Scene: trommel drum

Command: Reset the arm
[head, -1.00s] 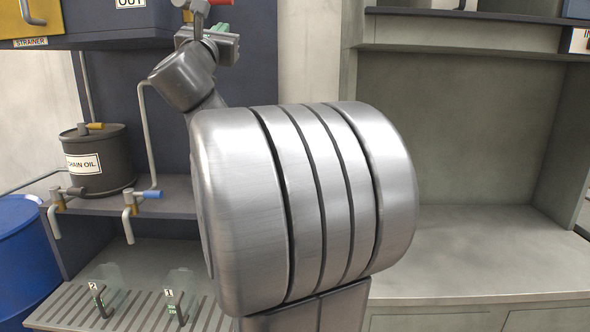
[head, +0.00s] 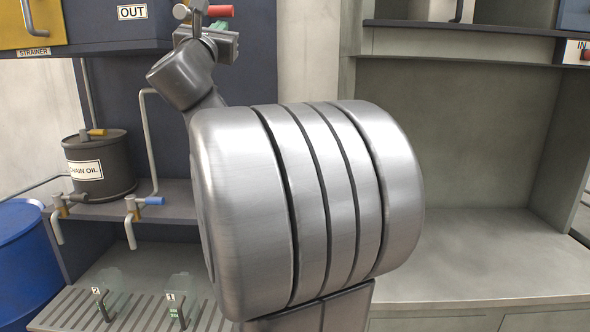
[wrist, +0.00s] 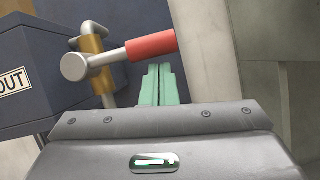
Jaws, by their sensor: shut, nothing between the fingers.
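My gripper (wrist: 158,86) shows in the wrist view with its two green fingers shut against each other and nothing between them. In the head view only a little of the green fingers (head: 219,25) shows, at the top left beyond my bulky grey arm. A valve with a red handle (wrist: 151,46) is just beyond the fingers in the wrist view, and it also shows in the head view (head: 220,11). I cannot tell whether the fingers touch it. My arm hides the middle of the head view.
A dark cabinet marked OUT (head: 118,30) is at the upper left. A CHAIN OIL drum (head: 105,185) stands on a shelf above taps. A blue barrel (head: 25,260) is at the far left. Two small numbered vessels stand on a slatted rack (head: 68,315). The right counter (head: 480,255) is clear.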

